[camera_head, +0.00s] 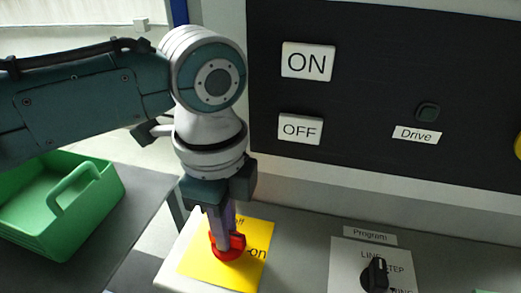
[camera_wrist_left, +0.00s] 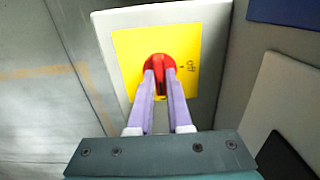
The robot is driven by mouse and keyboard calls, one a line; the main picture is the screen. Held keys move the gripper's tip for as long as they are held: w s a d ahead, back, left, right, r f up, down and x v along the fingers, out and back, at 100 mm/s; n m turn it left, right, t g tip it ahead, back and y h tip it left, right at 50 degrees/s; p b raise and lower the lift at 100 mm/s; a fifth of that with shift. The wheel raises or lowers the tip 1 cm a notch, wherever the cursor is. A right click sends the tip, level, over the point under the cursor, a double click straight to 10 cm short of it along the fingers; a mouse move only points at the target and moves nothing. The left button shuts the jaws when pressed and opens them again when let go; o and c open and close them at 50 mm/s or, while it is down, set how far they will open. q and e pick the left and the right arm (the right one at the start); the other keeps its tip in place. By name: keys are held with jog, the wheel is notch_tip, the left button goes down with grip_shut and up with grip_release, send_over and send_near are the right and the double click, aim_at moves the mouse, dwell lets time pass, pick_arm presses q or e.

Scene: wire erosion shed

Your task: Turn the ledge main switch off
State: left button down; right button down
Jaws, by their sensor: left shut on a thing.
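The main switch is a red rotary knob (camera_head: 229,252) on a yellow plate (camera_head: 194,264), on a pale block at the ledge's left end. The plate reads "off" at its far side and "on" at its right side. My left gripper (camera_head: 226,236) points down and is shut on the red knob's raised grip. In the left wrist view the red knob (camera_wrist_left: 158,63) shows between the two fingertips (camera_wrist_left: 159,78). Its grip runs along the fingers, not towards the "off" word at the right. The fingers hide part of the grip and plate. My right gripper is out of view.
A black panel (camera_head: 370,90) behind carries an ON plate (camera_head: 307,62), an OFF plate (camera_head: 300,129) and a dark Drive button (camera_head: 427,112). A black Program knob (camera_head: 376,274) sits on the ledge to the right. A green crate (camera_head: 105,203) stands at the left.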

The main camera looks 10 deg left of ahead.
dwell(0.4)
pick_arm(q)
jog(key=shift+r+n+p, duration=0.15)
jog(key=shift+n+p, duration=0.25)
jog(key=shift+p, duration=0.15)
jog(key=n+p, duration=0.2)
jog(key=n, duration=0.1)
jog(key=shift+p, duration=0.3)
jog(key=n+p, duration=0.1)
jog(key=n, duration=0.1)
jog(key=shift+d+n+p, duration=0.1)
jog(key=shift+n+p, duration=0.25)
jog(key=shift+n, duration=0.05)
jog(key=n+p, duration=0.1)
jog(key=n, duration=0.2)
jog(key=shift+n+p, duration=0.4)
jog(key=n+p, duration=0.1)
jog(key=n, duration=0.2)
jog(key=shift+n+p, duration=0.55)
jog(key=shift+n, duration=1.65)
